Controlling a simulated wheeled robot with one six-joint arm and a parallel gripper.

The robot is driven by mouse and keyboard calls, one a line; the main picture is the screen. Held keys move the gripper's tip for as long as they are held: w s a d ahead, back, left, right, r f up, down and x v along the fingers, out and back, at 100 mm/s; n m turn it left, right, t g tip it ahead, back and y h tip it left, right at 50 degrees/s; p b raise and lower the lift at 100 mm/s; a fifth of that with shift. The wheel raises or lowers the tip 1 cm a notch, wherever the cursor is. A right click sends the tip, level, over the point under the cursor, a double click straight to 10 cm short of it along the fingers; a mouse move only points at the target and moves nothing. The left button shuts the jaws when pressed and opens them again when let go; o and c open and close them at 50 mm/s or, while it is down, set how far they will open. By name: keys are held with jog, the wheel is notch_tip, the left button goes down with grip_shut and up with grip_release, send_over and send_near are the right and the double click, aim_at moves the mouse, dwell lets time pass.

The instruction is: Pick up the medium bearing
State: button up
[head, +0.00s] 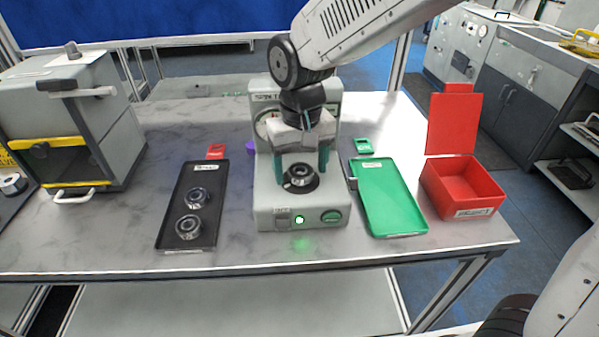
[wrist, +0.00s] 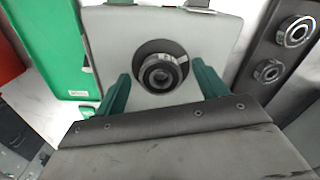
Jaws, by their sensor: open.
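A dark metal bearing (head: 300,175) sits on the round black seat of the grey machine (head: 265,208). The bearing also shows in the wrist view (wrist: 161,73), centred between my fingers. Two more bearings lie on the black tray: one toward the back (head: 197,196) and a larger-looking one toward the front (head: 189,226). I cannot tell for certain which is the medium one. My gripper (head: 300,170) is open, its green fingers on either side of the bearing on the machine with gaps between; it also shows in the wrist view (wrist: 160,70).
The black tray (head: 175,215) is left of the machine. A green tray (head: 388,200) and an open red box (head: 462,187) are to its right. Red (head: 215,152) and green (head: 364,146) small holders stand behind the trays. A grey device (head: 90,110) stands far left.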

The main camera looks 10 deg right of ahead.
jog(key=shift+c, duration=0.3)
jog(key=c, duration=1.1)
jog(key=shift+r, duration=0.1)
